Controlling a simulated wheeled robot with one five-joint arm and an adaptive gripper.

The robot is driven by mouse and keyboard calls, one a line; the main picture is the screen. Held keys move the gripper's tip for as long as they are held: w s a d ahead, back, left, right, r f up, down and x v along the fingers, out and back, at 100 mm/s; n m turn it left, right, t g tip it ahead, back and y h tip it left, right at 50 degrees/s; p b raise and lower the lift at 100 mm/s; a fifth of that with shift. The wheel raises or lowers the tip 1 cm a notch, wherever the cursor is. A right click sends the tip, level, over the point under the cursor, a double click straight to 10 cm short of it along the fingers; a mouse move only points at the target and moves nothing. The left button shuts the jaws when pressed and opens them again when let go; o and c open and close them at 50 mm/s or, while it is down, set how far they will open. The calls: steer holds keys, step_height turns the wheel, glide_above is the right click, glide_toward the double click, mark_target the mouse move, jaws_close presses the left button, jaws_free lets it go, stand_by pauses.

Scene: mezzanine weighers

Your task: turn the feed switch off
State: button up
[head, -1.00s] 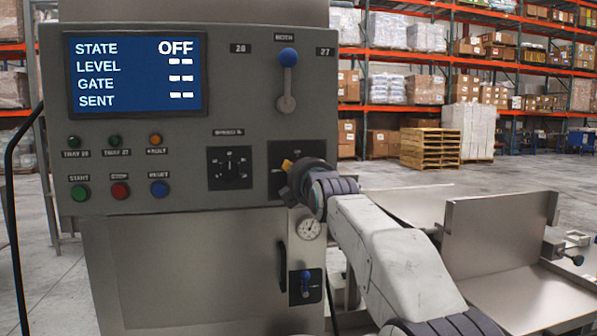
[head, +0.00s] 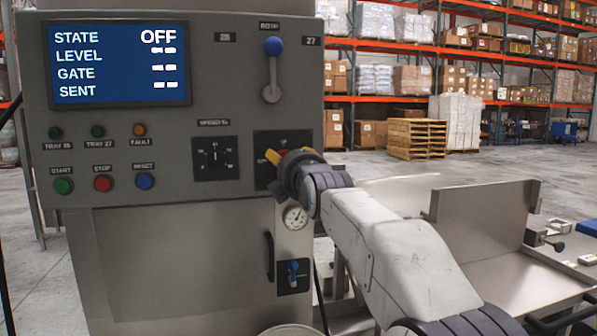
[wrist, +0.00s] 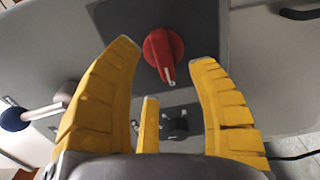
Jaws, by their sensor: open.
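The feed switch appears to be the red rotary knob (wrist: 163,50) on a dark plate, seen in the wrist view with its pale pointer mark toward the bottom of that picture. In the head view its plate (head: 262,178) is at the panel's lower right, and the knob is mostly hidden by my gripper (head: 290,154). In the wrist view my gripper (wrist: 165,53) is open, its yellow fingers on either side of the knob. I cannot tell whether they touch it. The screen (head: 120,65) reads STATE OFF.
Start, stop and reset buttons (head: 103,183) are at lower left. A gauge (head: 294,216) and small blue lever (head: 293,272) are below. A metal tray (head: 480,215) stands at right.

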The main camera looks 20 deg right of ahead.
steer(key=s, duration=0.9)
stand_by(0.3)
steer(key=s+f+m+g, duration=0.35)
steer(key=f+m, duration=0.35)
steer(key=f, duration=0.4)
steer(key=s+f+m+g, duration=0.3)
steer(key=f+m+g, duration=0.3)
steer(key=f, duration=0.6)
steer(key=s+f+m+g, duration=0.3)
steer(key=s+f, duration=0.5)
steer(key=s, duration=0.5)
steer(key=s+f+m+g, duration=0.2)
steer(key=s+f+g, duration=0.2)
steer(key=s+f, duration=0.65)
step_height(320, 180, up, 20)
steer(key=s+t+p, duration=0.2)
steer(key=p, duration=1.2)
steer(key=shift+s+d+f+p, duration=0.15)
steer(key=shift+d+f+p, duration=0.1)
steer(key=shift+p, duration=0.1)
